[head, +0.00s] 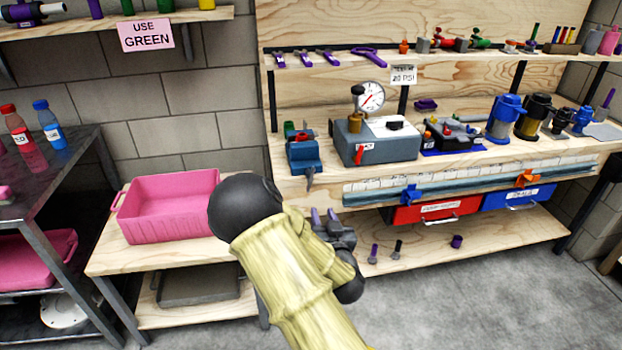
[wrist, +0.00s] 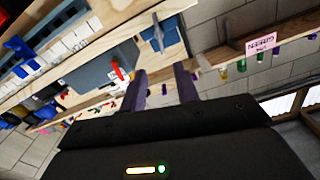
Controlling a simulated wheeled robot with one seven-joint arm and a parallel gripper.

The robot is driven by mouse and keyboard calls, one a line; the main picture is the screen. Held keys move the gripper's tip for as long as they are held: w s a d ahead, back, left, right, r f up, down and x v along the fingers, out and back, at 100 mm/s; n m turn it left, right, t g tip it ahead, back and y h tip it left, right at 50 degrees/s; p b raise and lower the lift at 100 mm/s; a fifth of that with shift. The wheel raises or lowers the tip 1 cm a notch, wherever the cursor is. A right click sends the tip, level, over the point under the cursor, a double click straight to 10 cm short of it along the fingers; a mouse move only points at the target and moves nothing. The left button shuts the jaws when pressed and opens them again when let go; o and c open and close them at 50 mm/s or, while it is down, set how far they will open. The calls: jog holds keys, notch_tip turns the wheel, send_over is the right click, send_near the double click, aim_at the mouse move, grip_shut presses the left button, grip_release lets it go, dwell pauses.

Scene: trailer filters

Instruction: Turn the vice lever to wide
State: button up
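The blue vice (head: 305,154) sits at the left front edge of the wooden workbench, with a grey lever (head: 309,180) hanging at its front. In the wrist view the vice (wrist: 170,40) is near the top, ahead of my fingertips, with its grey lever (wrist: 157,32) on its near side. My gripper (head: 323,214) is below and slightly right of the vice in the head view, partly hidden by my arm. In the wrist view my gripper (wrist: 161,80) has two purple fingers apart with nothing between them. It does not touch the lever.
A grey box (head: 375,143) with a red lever and a gauge (head: 371,96) stands right of the vice. A pink bin (head: 172,205) is on the low table at left. Red (head: 430,211) and blue (head: 515,197) drawers hang under the bench. Small purple items lie on the lower shelf.

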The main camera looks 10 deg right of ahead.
aim_at(312, 179)
jog(key=w, duration=1.7)
jog(key=shift+w, duration=0.1)
jog(key=shift+c, duration=0.4)
grip_shut()
